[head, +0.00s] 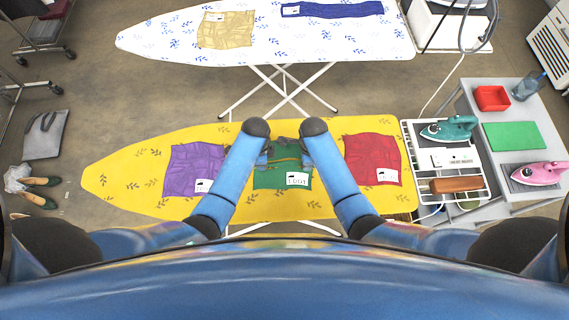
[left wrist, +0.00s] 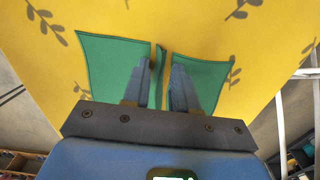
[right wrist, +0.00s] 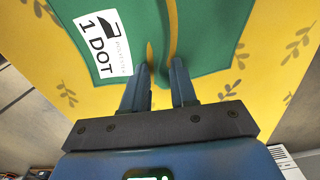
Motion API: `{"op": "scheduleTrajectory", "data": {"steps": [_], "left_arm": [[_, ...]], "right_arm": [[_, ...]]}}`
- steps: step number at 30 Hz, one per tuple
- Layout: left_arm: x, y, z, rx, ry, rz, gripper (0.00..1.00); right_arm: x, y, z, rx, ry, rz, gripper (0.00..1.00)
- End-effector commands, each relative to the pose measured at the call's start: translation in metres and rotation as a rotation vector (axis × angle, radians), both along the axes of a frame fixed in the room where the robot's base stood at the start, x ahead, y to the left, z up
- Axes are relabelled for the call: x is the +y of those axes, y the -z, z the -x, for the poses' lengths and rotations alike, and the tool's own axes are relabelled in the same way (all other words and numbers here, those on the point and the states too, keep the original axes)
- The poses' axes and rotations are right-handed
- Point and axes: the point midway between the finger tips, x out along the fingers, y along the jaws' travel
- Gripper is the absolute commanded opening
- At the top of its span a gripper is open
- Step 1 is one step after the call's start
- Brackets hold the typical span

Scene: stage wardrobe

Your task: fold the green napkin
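The green napkin (head: 268,181) lies on the yellow ironing board (head: 120,184), between a purple cloth and a red cloth. Its white label (head: 297,179) reads "1 DOT" in the right wrist view (right wrist: 103,45). My left gripper (left wrist: 162,62) is low over one edge of the napkin (left wrist: 105,65), its fingers apart with a narrow green strip between them. My right gripper (right wrist: 160,66) is over the napkin (right wrist: 212,25) beside the label, its fingers apart. Yellow-orange streaks show on the green there. My arms hide part of the napkin in the head view.
The purple cloth (head: 190,170) and red cloth (head: 372,160) lie close on either side. A teal iron (head: 448,129) and a brown block (head: 456,185) are on the rack at the right. A white board (head: 160,35) with more cloths stands behind.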

Motion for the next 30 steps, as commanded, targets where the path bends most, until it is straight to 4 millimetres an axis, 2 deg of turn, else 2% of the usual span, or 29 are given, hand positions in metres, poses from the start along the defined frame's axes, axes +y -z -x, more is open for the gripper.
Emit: {"op": "scheduleTrajectory", "data": {"steps": [1,10,30], "left_arm": [[0.0002,0.0005,0.0005,0.001,0.000,0.000,0.22],[0.0002,0.0007,0.0007,0.002,0.000,-0.001,0.00],[0.0003,-0.0028,0.0005,0.001,0.000,-0.001,0.00]], "right_arm": [[-0.0001,0.0004,0.0003,0.000,0.000,0.000,0.22],[-0.0002,0.0005,0.0004,0.001,0.000,0.000,0.00],[-0.0002,-0.0029,0.0004,0.001,0.000,0.000,0.00]]}}
